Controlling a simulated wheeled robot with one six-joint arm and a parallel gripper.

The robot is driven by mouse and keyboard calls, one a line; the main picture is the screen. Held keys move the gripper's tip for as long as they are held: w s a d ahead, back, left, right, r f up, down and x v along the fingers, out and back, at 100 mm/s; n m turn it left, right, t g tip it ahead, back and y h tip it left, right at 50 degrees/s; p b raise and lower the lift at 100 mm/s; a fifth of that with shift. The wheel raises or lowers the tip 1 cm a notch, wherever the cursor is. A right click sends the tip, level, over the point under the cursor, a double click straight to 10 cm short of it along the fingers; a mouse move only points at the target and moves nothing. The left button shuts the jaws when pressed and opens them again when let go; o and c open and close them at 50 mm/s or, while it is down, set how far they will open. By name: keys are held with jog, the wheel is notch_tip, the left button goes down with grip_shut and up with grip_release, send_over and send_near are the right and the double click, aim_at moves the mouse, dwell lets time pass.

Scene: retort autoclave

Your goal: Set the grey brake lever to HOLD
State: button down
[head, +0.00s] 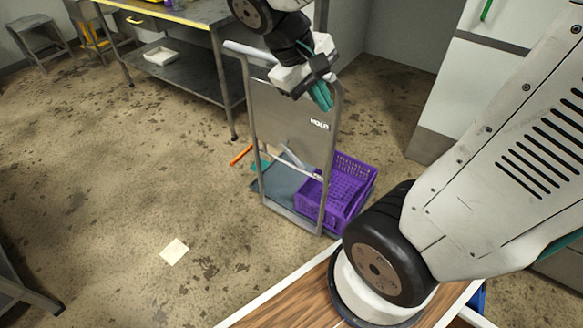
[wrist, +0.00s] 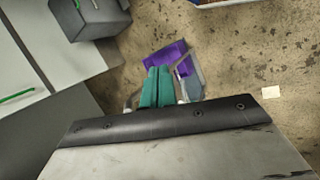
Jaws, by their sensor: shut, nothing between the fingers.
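A grey trolley (head: 262,110) with a tall back panel stands in the middle of the head view. The word HOLD (head: 319,125) is printed on the right of its panel. A short pale grey bar (head: 292,157) slants just below the panel; it looks like the brake lever, but I cannot be sure. My gripper (head: 322,96) is above the panel's upper right, its teal fingers shut and empty, pointing down. I cannot tell whether they touch the trolley. In the wrist view the shut fingers (wrist: 157,88) hide much of the trolley, and I cannot make out the lever.
A purple crate (head: 349,188) sits on the trolley's base and also shows in the wrist view (wrist: 164,54). An orange bar (head: 241,155) is left of the trolley. A steel table (head: 185,75) stands behind left, a white cabinet (head: 462,85) right. The floor at left is mostly clear.

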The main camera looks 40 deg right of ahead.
jog(key=w+d+f+n+t+h, duration=0.1)
jog(key=w+d+f+n+h, duration=0.3)
jog(key=w+f, duration=0.6)
jog(key=w+d+f+n+h, duration=0.25)
jog(key=w+f+h, duration=0.25)
jog(key=w+f, duration=0.45)
jog(key=w+a+f+n+t, duration=0.1)
jog(key=w+f+n+t, duration=0.1)
jog(key=f, duration=0.5)
jog(key=w+a+f+n+t, duration=0.1)
jog(key=w+f+n+t, duration=0.15)
jog(key=f, duration=0.35)
jog(key=n+t+y, duration=0.2)
jog(key=n+t, duration=0.3)
send_near(293, 156)
notch_tip(293, 156, down, 8)
jog(key=w+a, duration=0.1)
jog(key=a, duration=0.1)
jog(key=shift+w+a+r, duration=0.15)
jog(key=shift+w+a, duration=0.1)
jog(key=shift+a, duration=0.05)
jog(key=shift+g, duration=0.25)
jog(key=x, duration=1)
jog(key=shift+s+d+r, duration=0.3)
jog(key=shift+s+r, duration=0.3)
jog(key=shift+r, duration=0.3)
jog(key=shift+s+d+r, duration=0.25)
jog(key=shift+s+r, duration=0.3)
jog(key=shift+r, duration=0.35)
